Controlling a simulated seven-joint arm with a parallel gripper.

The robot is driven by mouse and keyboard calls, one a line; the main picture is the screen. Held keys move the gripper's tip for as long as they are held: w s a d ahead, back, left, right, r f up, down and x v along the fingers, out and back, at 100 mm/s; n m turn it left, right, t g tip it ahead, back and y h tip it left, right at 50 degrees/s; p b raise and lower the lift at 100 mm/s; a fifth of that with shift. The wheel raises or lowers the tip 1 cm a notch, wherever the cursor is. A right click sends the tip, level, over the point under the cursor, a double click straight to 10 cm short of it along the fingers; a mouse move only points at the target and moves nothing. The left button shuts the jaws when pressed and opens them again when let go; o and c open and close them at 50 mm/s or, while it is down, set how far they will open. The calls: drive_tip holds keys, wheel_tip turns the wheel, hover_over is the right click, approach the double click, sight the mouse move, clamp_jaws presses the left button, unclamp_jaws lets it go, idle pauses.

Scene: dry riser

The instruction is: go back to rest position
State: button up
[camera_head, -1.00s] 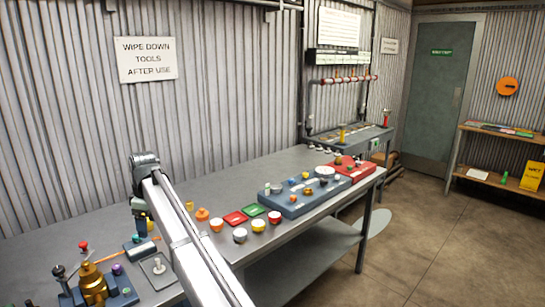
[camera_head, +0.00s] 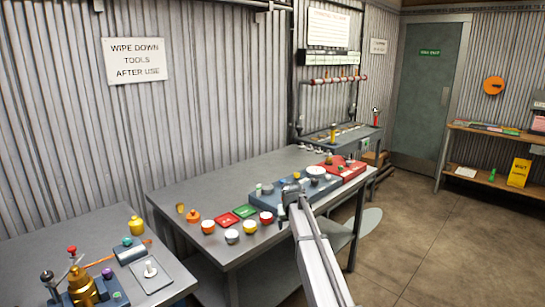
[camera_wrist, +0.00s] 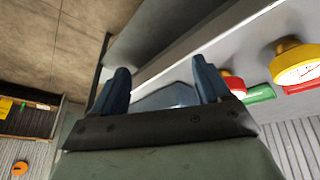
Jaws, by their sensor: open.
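My gripper is at the end of my white arm, which rises from the bottom right of the head view. Its dark end (camera_head: 291,192) is in front of the near edge of the blue-grey tray (camera_head: 268,208), and its fingers are too small to make out there. In the wrist view, my gripper (camera_wrist: 161,68) shows two blue fingers spread well apart with nothing held between them. A blue-grey surface shows beyond the gap. I cannot tell how high my gripper is above the bench.
A nearer bench (camera_head: 60,240) holds a gold fitting (camera_head: 82,288). Open floor (camera_head: 430,235) lies to the right.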

drive_tip(key=s+d+f+m+g, duration=0.1)
drive_tip(key=s+d+f+g, duration=0.25)
drive_tip(key=s+f, duration=1.25)
drive_tip(key=s+d+f+g, duration=0.2)
drive_tip(key=s+d+f, duration=0.2)
drive_tip(key=s+f, duration=1.15)
drive_tip(key=s+f+g, duration=0.2)
drive_tip(key=s+f, duration=0.3)
drive_tip(key=s, duration=0.7)
drive_tip(key=s+d+f+g, duration=0.1)
drive_tip(key=s+f, duration=0.4)
drive_tip(key=s, duration=0.8)
drive_tip(key=s+d+f+g, duration=0.1)
drive_tip(key=s+f+g, duration=0.2)
drive_tip(key=s, duration=1)
wheel_tip(320, 180, down, 3)
drive_tip(key=shift+d+r, duration=0.2)
